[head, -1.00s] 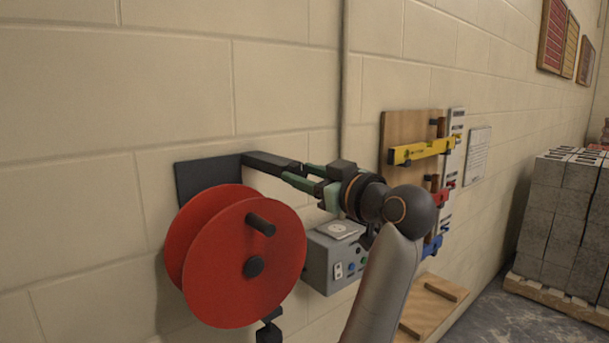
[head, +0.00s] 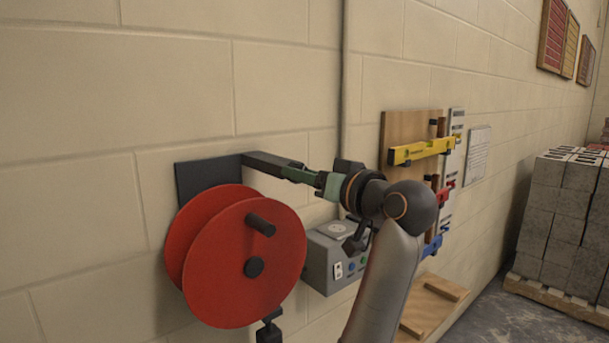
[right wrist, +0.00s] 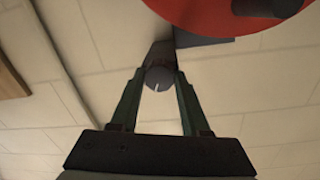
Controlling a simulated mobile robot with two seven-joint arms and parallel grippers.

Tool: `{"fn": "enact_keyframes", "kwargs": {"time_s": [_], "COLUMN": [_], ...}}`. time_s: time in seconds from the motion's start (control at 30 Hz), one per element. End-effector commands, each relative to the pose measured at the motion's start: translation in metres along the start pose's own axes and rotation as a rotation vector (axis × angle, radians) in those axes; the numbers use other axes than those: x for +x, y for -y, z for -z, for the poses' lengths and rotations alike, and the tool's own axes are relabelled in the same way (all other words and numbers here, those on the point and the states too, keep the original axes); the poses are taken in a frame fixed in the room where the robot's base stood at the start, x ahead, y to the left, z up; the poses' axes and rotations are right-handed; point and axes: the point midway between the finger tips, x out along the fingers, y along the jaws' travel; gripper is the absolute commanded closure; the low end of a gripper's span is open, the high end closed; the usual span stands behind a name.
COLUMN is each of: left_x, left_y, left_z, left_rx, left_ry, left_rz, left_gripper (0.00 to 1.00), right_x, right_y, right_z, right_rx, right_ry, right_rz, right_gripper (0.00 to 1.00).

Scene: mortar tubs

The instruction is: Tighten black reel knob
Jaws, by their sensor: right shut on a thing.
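The red reel (head: 240,295) hangs on a dark wall plate (head: 200,178), with a dark bar (head: 268,163) reaching right from it. The black knob (right wrist: 160,77), with a short white mark on its round face, is at the bar's end in the right wrist view. My right gripper (right wrist: 160,82) is shut on the knob, one green finger on each side. In the head view my right gripper (head: 300,174) is at the bar's end, its fingers seen nearly edge-on and the knob hidden.
A grey control box (head: 322,268) is on the wall just below my right wrist. A wooden board (head: 395,128) with a yellow level (head: 422,150) is to the right. Stacked grey blocks (head: 560,215) stand at far right. The wall above the reel is bare.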

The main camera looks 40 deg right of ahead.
Motion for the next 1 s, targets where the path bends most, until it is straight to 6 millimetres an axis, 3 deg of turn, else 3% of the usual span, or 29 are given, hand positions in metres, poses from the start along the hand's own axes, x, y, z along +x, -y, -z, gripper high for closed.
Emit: {"fn": "enact_keyframes", "kwargs": {"time_s": [1.0], "left_x": [-0.0002], "left_y": [0.0000], "left_z": [-0.0003], "left_rx": [0.000], "left_ry": [0.001], "left_rz": [0.000], "left_gripper": [1.00], "right_x": [0.0000], "right_y": [-0.0018], "right_z": [0.0013], "right_rx": [0.924], "right_ry": [0.052], "right_rz": [0.010], "right_gripper": [1.00]}}
